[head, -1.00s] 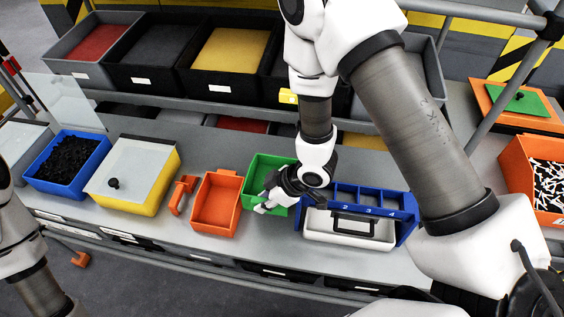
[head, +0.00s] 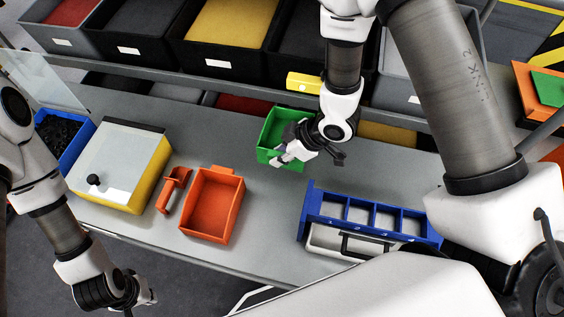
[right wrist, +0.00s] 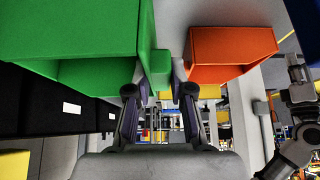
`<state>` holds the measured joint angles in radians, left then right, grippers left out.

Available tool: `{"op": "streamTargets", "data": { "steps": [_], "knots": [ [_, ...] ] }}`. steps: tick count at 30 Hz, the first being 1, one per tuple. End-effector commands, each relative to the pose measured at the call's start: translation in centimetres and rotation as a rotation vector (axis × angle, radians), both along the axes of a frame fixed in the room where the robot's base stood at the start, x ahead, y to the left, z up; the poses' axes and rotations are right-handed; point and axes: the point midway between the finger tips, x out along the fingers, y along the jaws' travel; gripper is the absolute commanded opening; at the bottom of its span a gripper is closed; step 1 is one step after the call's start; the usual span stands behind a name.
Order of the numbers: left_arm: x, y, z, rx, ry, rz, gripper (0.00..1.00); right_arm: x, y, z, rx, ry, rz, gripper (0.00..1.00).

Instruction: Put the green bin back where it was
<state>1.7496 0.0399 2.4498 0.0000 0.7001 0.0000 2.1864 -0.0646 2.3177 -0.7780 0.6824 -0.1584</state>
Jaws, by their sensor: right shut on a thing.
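The green bin (head: 275,134) is open-topped and looks empty. It is at the back of the grey table, behind and to the right of the orange bin (head: 211,206). In the right wrist view, a green tab (right wrist: 160,70) is between the two fingers, and the green bin (right wrist: 75,35) fills the upper left. I cannot tell whether the bin touches the table. My left gripper (head: 143,297) hangs at the lower left, away from the bins; its fingers are too small to read.
An orange scoop (head: 173,190) lies left of the orange bin. A yellow box with a clear lid (head: 122,165) stands further left. A blue organiser (head: 372,215) is at the right. A raised shelf of dark bins (head: 225,50) runs behind. Table between orange bin and organiser is clear.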

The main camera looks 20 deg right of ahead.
Motion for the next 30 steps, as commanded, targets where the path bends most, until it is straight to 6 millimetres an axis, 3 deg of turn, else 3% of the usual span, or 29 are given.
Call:
{"op": "streamTargets", "data": {
  "steps": [8, 15, 27, 28, 29, 30],
  "knots": [
    [0.0, 0.0, -2.0, 0.000, 0.000, 0.000, 0.00, -0.1, 0.1, -2.0, 0.000, -0.002, 0.004, 0.00],
    [0.0, 0.0, -6.3, 0.000, 0.000, 0.000, 0.00, -0.6, 0.3, -6.3, 0.000, -0.003, 0.013, 0.00],
    [0.0, 0.0, -6.3, 0.000, 0.000, 0.000, 0.00, -0.7, 0.3, -6.4, 0.000, -0.002, 0.013, 0.00],
    [0.0, 0.0, -6.2, 0.000, 0.000, 0.000, 0.00, -0.7, 0.3, -6.3, 0.000, -0.001, 0.013, 0.32],
    [0.0, 0.0, -6.1, 0.000, 0.000, 0.000, 0.00, -0.7, 0.3, -6.3, 0.000, -0.001, 0.013, 0.42],
    [0.0, 0.0, -6.1, 0.000, 0.000, 0.000, 0.00, -0.7, 0.3, -6.3, 0.000, -0.001, 0.013, 0.46]
  ]
}}
